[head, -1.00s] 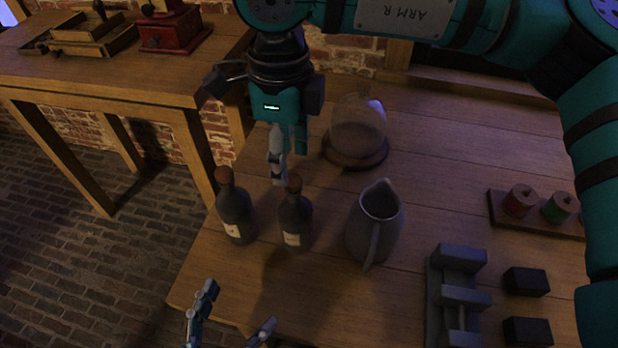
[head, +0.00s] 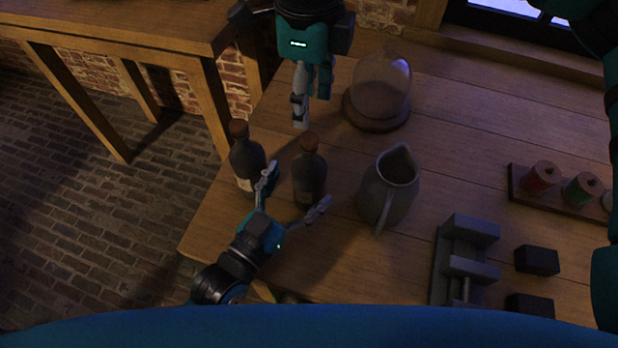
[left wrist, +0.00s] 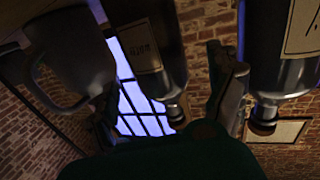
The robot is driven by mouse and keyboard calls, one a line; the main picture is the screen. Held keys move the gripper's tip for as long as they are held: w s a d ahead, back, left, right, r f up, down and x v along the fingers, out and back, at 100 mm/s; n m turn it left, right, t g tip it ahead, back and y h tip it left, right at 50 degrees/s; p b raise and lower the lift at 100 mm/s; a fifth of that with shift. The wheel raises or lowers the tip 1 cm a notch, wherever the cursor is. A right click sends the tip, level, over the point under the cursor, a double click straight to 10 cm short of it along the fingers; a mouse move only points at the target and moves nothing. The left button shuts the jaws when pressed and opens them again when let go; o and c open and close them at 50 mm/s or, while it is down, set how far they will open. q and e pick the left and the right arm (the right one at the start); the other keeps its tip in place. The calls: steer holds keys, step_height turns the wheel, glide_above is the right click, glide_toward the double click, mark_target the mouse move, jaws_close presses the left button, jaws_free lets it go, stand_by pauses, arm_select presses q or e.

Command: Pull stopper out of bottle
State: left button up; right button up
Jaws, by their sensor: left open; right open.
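Two dark bottles stand upright near the table's left edge, each with a brown cork stopper: the left bottle (head: 246,162) with its stopper (head: 239,129), the right bottle (head: 309,178) with its stopper (head: 309,143). My left gripper (head: 296,191) is open; its fingers point toward the right bottle's body, one passing in front of the left bottle. In the left wrist view, upside down, the right bottle (left wrist: 150,50) shows between the fingers, the left bottle (left wrist: 280,45) outside them. Contact cannot be told. My right gripper (head: 312,100) is open, pointing down above and behind the bottles, holding nothing.
A grey jug (head: 388,190) stands close right of the bottles. A glass dome on a wooden base (head: 376,118) stands behind. A spool rack (head: 520,182), a grey fixture (head: 455,270) and black blocks (head: 537,260) are at right. The wooden table (head: 450,130) has free room at the back.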

mark_target(308, 137)
arm_select(q)
steer(key=shift+x, duration=2.1)
steer(key=c, duration=1.8)
arm_select(e)
steer(key=shift+o, duration=0.9)
steer(key=shift+r, duration=0.25)
step_height(308, 137, down, 8)
steer(key=n, duration=0.3)
jaws_close()
